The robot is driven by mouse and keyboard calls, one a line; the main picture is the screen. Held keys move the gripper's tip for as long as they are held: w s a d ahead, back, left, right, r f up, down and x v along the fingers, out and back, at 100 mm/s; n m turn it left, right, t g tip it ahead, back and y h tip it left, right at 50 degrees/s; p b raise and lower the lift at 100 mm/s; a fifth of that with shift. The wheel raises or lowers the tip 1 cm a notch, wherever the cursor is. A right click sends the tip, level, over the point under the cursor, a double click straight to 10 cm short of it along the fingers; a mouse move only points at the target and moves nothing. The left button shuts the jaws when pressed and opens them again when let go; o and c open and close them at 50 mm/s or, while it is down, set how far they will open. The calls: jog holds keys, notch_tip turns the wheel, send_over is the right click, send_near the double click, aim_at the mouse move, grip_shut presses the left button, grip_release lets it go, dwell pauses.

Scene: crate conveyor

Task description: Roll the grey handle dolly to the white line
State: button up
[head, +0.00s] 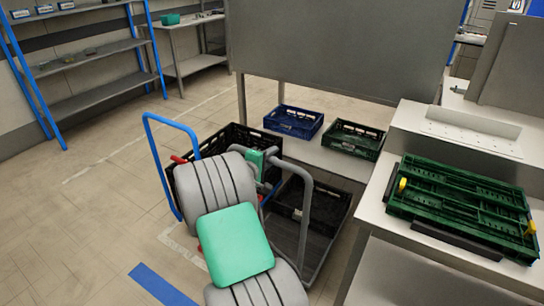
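The grey handle dolly stands right of my arm, its bent grey tube handle (305,205) rising over a dark flat base (318,262). A black crate (328,208) sits on it. My gripper (266,170) is at the upper left end of the grey handle, partly hidden behind my own arm. I cannot tell whether its fingers are around the handle or only beside it. A whitish strip (183,243) lies on the floor left of my arm, partly covered by it. A thin pale line (110,160) also crosses the floor farther back.
A blue handle (152,150) and a black crate (236,136) stand just left, close to the grey dolly. A table with blue (294,121) and green (354,139) crates and a bench with a green crate (462,205) bound the right. Floor at left is open, with a blue strip (160,285).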

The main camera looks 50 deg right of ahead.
grip_shut()
dwell(0.9)
